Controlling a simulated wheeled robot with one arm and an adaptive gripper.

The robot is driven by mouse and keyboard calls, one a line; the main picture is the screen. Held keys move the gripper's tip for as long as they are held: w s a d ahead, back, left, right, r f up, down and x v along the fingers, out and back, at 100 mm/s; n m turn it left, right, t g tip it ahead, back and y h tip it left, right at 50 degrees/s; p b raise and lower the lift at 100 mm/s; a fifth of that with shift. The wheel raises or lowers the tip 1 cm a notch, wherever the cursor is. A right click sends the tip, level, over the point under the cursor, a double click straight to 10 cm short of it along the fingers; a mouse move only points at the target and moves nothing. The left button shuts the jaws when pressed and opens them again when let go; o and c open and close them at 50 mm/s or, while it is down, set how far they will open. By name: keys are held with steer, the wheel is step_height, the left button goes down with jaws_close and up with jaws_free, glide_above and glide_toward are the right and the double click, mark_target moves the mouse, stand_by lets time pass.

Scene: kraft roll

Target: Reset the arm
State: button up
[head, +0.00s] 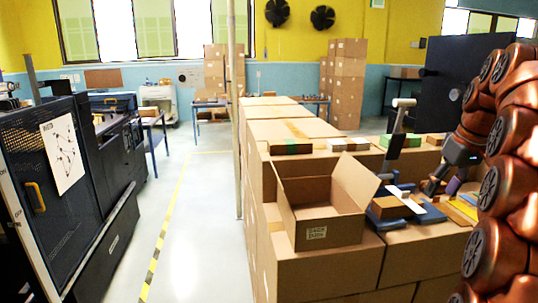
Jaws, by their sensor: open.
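My copper-coloured arm comes down the right edge of the head view. Its dark wrist carries a small blue light. My gripper (432,188) is open, just above the cluttered right part of the box-covered work surface (300,278). A small purple item (453,186) shows close beside the gripper. I cannot tell whether anything touches the fingers, which are small and partly lost against the clutter.
An open cardboard box (316,212) stands left of the gripper. A stand with a white top (402,115) rises behind the clutter. A black machine (65,195) is at the left. The floor aisle (200,240) is clear.

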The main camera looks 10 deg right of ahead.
steer(key=s+a+f+g, duration=0.1)
steer(key=s+a+f, duration=0.2)
steer(key=a, duration=0.5)
steer(key=s+a+f+g, duration=0.1)
steer(key=s+a+f, duration=0.25)
steer(key=a, duration=0.35)
steer(key=s+a+f+g, duration=0.1)
steer(key=s+a+f, duration=0.15)
steer(key=a, duration=0.55)
steer(key=s+a+f+g, duration=0.1)
steer(key=s+a+f, duration=0.3)
steer(key=s+f, duration=0.3)
steer(key=s+a+f, duration=0.4)
steer(key=s+f, duration=0.3)
steer(key=s, duration=0.4)
steer(key=shift+s+a+g, duration=0.2)
steer(key=shift+s+g, duration=0.15)
steer(key=shift+g, duration=0.05)
